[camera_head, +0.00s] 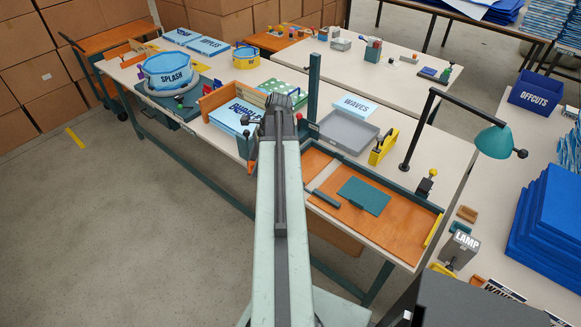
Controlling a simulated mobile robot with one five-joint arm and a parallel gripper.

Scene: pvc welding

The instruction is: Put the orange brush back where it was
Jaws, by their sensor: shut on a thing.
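My arm reaches up the middle of the camera view, away from me. My gripper (250,133) is at its far end, small and dark, left of the arm tip and near the front edge of the long table. It is shut. A small orange-red piece (251,168) shows just below it, which looks like part of the orange brush held in the jaws. The rest of the brush is too small or hidden to make out. A teal block or cup (244,148) is right beside the gripper; I cannot tell if they touch.
The long table (210,130) carries a blue SPLASH pool (168,69), a blue pack (236,114), a grey tray (348,131) and a yellow holder (383,147). A teal post (314,85) stands near the arm tip. A teal lamp (494,141) overhangs at right.

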